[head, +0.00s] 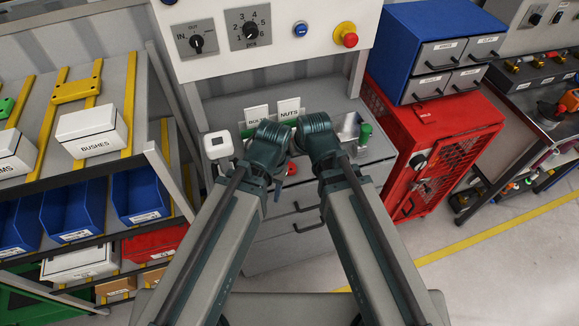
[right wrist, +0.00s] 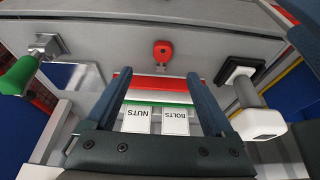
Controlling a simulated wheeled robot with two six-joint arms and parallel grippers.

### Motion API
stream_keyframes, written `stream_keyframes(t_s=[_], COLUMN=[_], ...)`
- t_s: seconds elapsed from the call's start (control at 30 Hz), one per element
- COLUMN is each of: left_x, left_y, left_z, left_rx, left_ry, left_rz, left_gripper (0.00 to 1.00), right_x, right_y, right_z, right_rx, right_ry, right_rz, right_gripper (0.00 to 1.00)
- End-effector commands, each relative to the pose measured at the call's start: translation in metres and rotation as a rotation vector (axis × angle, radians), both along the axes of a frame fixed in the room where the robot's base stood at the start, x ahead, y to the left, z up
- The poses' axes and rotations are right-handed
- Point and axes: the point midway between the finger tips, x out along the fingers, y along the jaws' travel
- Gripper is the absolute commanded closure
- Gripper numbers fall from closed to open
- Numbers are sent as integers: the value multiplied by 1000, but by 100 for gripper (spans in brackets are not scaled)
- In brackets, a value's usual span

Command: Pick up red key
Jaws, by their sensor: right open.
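The red key (right wrist: 162,50) stands out on the pale grey worktop in the upper middle of the right wrist view. Its round head has a dark spot and a short shank. My right gripper (right wrist: 160,75) is open, with its two fingers spread wide and nothing between the tips; the key appears beyond them, apart. In the head view a small red patch (head: 291,168) between my wrists is probably the key. My right gripper (head: 320,135) and left gripper (head: 266,145) both hang over the worktop.
A white device (head: 218,145) stands left of the arms and a green-handled part (head: 365,133) stands right. Cards marked bolts (head: 257,113) and nuts (head: 289,107) stand behind. A red cabinet (head: 425,120) is at right, a shelf rack at left.

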Motion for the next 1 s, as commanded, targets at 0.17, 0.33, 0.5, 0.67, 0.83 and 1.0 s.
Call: stream_keyframes(t_s=[0.17,0.33,0.5,0.67,0.83,1.0], left_x=[0,0,0,0,0,0], left_y=[0,0,0,0,0,0], left_z=[0,-8,-27,-50,-73,-81], left_rx=[0,0,0,0,0,0], left_ry=[0,0,0,0,0,0], left_rz=[0,0,1,2,2,2], left_gripper=[50,50,50,50,50,50], right_x=[1,4,11,19,28,33], right_y=[7,7,9,12,15,17], right_z=[1,-7,-26,-49,-72,-80], right_rx=[4,3,3,3,3,3], right_ry=[-13,-13,-12,-12,-12,-12], right_rz=[14,13,13,13,13,13], right_gripper=[13,13,13,13,13,13])
